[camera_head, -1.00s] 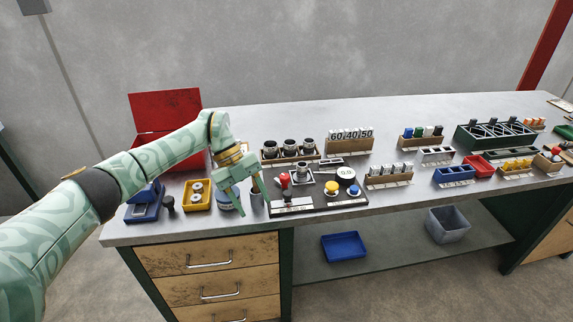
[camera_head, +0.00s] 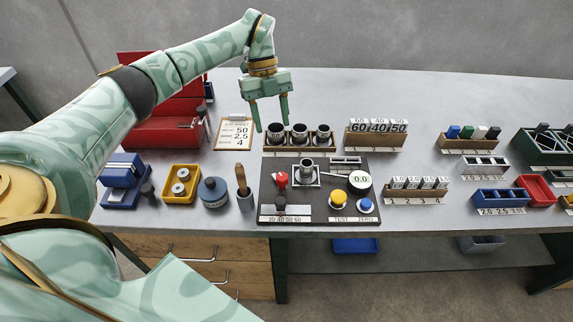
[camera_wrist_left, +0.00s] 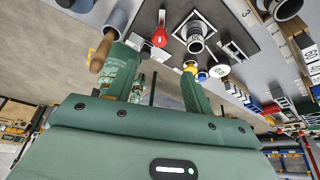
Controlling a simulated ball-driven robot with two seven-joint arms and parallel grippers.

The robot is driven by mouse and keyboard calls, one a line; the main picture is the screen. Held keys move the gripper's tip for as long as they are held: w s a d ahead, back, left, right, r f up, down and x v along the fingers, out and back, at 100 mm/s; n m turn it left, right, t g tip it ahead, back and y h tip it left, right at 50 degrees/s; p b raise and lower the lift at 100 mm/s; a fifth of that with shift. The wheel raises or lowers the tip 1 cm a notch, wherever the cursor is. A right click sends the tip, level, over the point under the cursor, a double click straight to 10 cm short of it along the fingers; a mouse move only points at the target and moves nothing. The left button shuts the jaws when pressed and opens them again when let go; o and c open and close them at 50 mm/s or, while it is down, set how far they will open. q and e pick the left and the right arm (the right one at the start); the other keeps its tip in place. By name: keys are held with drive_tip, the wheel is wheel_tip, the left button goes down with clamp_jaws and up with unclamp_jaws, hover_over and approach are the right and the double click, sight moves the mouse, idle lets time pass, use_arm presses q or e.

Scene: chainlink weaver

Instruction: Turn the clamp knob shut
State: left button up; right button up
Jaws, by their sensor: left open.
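On the dark fixture board (camera_head: 325,208) on the bench stands a small red-headed knob or lever (camera_head: 281,179), perhaps the clamp knob. It also shows in the left wrist view (camera_wrist_left: 160,38). Just right of it is a metal cylinder in a square holder (camera_head: 307,172). A black knob (camera_head: 281,202) sits above a number scale on the board. My left gripper (camera_head: 272,121) is open and empty, fingers pointing down. In the head view it appears above and behind the board, over the rack of ringed cylinders. My right gripper is out of view.
The cup rack (camera_head: 300,140) stands behind the board. A yellow button (camera_head: 338,197), a blue button (camera_head: 366,205) and a 0.0 dial (camera_head: 361,180) sit on its right. A cup with a wooden-handled tool (camera_head: 245,195) stands to its left. A clipboard (camera_head: 234,132) lies behind.

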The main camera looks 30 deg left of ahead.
sight(282, 176)
use_arm(q)
drive_tip(key=b+x, duration=0.1)
drive_tip(key=x, duration=1.4)
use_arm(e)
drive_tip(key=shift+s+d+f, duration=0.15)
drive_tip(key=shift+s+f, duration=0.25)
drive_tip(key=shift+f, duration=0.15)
use_arm(q)
drive_tip(key=shift+s, duration=0.1)
drive_tip(key=shift+c, duration=1)
drive_tip(key=c, duration=0.8)
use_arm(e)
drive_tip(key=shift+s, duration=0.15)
